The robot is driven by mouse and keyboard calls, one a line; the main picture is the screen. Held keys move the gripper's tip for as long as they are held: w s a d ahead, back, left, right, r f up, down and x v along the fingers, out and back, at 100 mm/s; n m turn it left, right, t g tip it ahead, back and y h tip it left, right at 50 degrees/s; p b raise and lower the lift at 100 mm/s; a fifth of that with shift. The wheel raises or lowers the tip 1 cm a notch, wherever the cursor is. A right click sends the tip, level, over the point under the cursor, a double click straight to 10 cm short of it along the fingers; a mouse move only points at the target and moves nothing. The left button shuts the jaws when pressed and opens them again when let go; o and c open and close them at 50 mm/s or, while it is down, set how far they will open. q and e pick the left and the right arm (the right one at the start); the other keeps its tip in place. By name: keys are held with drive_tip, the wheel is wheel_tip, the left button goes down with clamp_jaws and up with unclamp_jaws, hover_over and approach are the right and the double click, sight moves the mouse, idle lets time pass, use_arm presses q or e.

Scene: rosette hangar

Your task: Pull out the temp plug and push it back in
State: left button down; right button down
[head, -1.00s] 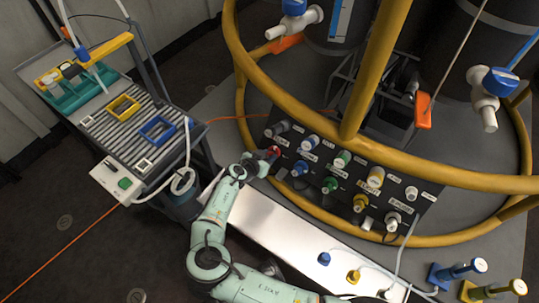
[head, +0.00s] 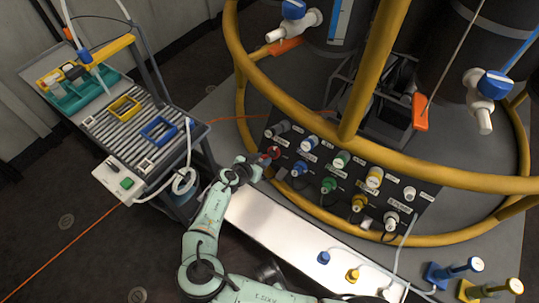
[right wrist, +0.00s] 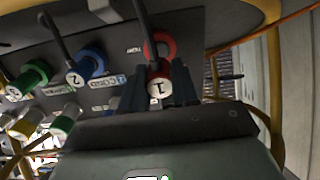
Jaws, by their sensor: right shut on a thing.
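The temp plug (right wrist: 157,84) is a red plug marked 1. In the right wrist view it sits between the fingers of my right gripper (right wrist: 163,92), which is shut on it. A red ring (right wrist: 168,46) on the dark panel shows just behind the plug, beside a small white label. I cannot tell how far the plug is in its socket. In the head view my right gripper (head: 259,165) is at the panel's left end, with a bit of red (head: 272,153) at its tips. My left gripper is not in view.
The dark panel (head: 320,150) holds several other plugs, among them a blue one (head: 299,168) close to the gripper. A thick yellow rail (head: 450,180) curves above the panel. A cart (head: 140,125) stands at the left. A white shelf (head: 285,230) lies below the panel.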

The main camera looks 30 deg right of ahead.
sight(267, 157)
drive_tip(key=shift+s+a+r, duration=0.25)
drive_tip(key=shift+a+r, duration=0.15)
drive_tip(key=shift+a, duration=0.15)
drive_tip(key=shift+x, duration=2.35)
drive_tip(key=shift+b, duration=0.45)
idle(0.4)
drive_tip(key=shift+w+d+f, duration=0.1)
drive_tip(key=shift+d, duration=0.05)
drive_tip(key=shift+w+d+f+b, duration=0.1)
drive_tip(key=shift+d+b, duration=0.1)
drive_tip(key=shift+b, duration=0.2)
idle(0.7)
